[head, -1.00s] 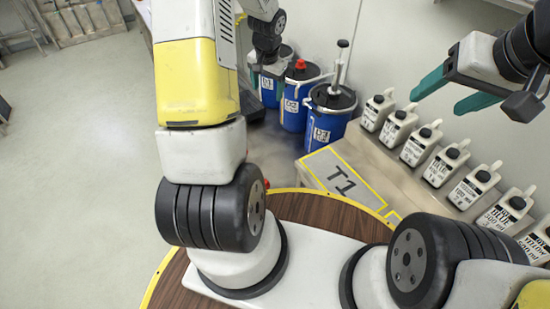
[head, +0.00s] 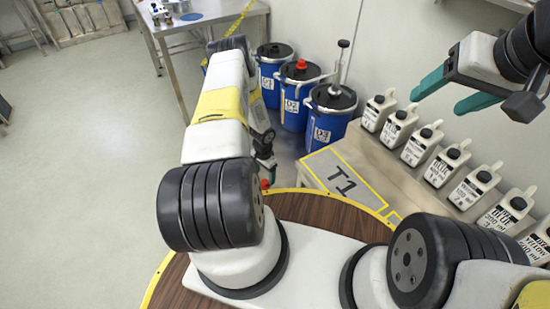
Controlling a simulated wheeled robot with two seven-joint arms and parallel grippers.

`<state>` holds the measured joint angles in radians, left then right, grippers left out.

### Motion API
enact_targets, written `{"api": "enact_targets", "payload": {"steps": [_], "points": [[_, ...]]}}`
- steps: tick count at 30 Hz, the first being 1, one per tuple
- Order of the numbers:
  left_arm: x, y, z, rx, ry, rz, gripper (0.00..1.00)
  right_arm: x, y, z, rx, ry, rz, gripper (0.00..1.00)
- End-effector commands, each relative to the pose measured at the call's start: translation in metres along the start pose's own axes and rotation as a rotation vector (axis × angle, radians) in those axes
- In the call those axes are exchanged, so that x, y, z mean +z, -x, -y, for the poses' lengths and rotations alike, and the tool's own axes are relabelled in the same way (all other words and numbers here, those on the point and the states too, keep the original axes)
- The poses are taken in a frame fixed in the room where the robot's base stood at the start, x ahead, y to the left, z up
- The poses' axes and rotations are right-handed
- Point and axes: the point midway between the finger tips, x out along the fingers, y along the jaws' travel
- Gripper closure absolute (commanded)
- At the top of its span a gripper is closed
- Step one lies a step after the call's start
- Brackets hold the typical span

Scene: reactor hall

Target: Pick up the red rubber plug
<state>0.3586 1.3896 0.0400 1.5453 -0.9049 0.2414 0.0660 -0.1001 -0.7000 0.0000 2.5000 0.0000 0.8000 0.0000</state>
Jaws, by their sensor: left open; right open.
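A small red plug (head: 301,64) sits upright on the dark lid of the middle blue drum (head: 294,108). My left gripper (head: 269,168) points down in front of the drums, nearer to me and lower in the picture than the plug, and apart from it. It is small and partly hidden by my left arm; it is open, and I see nothing held in it. My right gripper (head: 444,97) is open and empty at the upper right, its teal fingers apart, above the row of white bottles.
Blue drums stand left (head: 273,70) and right (head: 331,118) of the middle one; the right one has a tall upright rod (head: 340,67). White bottles (head: 412,147) line a bench (head: 345,178) marked T1. A metal table (head: 215,22) stands behind.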

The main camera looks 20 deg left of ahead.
Motion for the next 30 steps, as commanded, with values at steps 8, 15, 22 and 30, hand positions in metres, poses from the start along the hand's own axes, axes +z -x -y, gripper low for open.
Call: {"api": "enact_targets", "payload": {"steps": [8,15,22,30], "points": [[0.0,-0.036,0.003,0.002,0.003,0.0,0.27,0.0,0.0,0.0,0.0,0.0,0.0,0.35],[-0.001,-0.064,0.004,0.001,0.002,0.0,0.27,0.0,0.0,0.0,0.0,0.0,0.0,0.35],[-0.001,-0.065,0.004,0.0,0.001,0.0,0.27,0.0,0.0,0.0,0.0,0.0,0.0,0.35],[-0.001,-0.065,0.004,0.0,0.001,0.0,0.74,0.0,0.0,0.0,0.0,0.0,0.0,0.35]]}}
